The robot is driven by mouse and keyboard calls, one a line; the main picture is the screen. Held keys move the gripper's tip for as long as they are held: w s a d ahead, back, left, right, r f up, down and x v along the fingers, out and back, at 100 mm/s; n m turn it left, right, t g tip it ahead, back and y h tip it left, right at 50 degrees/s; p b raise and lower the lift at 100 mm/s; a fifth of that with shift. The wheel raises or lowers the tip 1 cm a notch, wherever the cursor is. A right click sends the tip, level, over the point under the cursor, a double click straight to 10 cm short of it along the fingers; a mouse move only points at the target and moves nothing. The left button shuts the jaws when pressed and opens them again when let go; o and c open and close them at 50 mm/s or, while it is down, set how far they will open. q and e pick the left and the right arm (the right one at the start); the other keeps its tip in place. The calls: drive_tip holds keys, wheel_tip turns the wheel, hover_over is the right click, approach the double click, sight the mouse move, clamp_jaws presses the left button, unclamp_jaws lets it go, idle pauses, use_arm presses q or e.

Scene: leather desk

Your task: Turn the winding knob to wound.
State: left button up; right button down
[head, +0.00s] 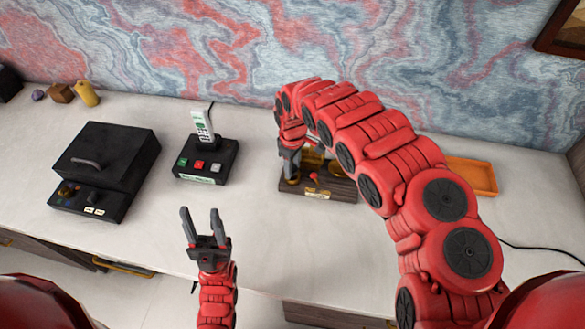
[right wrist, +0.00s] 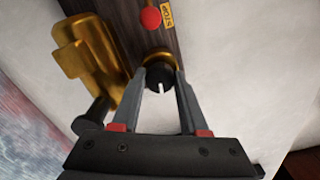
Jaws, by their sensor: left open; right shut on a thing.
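The winding knob (right wrist: 159,76) is a dark round knob with a white mark and a gold collar, on a dark wooden base (head: 330,194). My right gripper (right wrist: 158,82) is shut on the knob, one finger on each side of it, in the right wrist view. In the head view my right gripper (head: 291,172) is at the left end of the base, and the knob is hidden there. A gold mechanism (right wrist: 92,62) stands on the base beside the knob. My left gripper (head: 202,222) is open and empty over the desk's front part.
A red button (right wrist: 151,18) with a yellow "STOP" label (right wrist: 167,15) is near the knob. A black box (head: 110,155) and a phone on a button base (head: 206,158) stand to the left. An orange tray (head: 470,177) lies to the right. The front desk middle is clear.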

drive_tip(key=m+b, duration=0.1)
drive_tip(key=m, duration=0.1)
drive_tip(key=shift+f+m+b, duration=0.2)
drive_tip(key=shift+m+b, duration=0.15)
drive_tip(key=shift+m, duration=0.05)
drive_tip(key=m+b, duration=0.2)
drive_tip(key=m, duration=0.1)
drive_tip(key=shift+m, duration=0.3)
drive_tip(key=shift+r+m+b, duration=0.15)
drive_tip(key=shift+m+b, duration=0.3)
drive_tip(key=shift+m, duration=0.55)
drive_tip(key=shift+r+m, duration=0.1)
drive_tip(key=shift+m, duration=0.7)
drive_tip(key=m, duration=0.4)
drive_tip(key=shift+m, duration=0.3)
drive_tip(key=m, duration=0.4)
drive_tip(key=shift+m, duration=0.3)
drive_tip(key=m, duration=0.9)
drive_tip(key=shift+w, duration=0.1)
drive_tip(key=shift+m, duration=0.3)
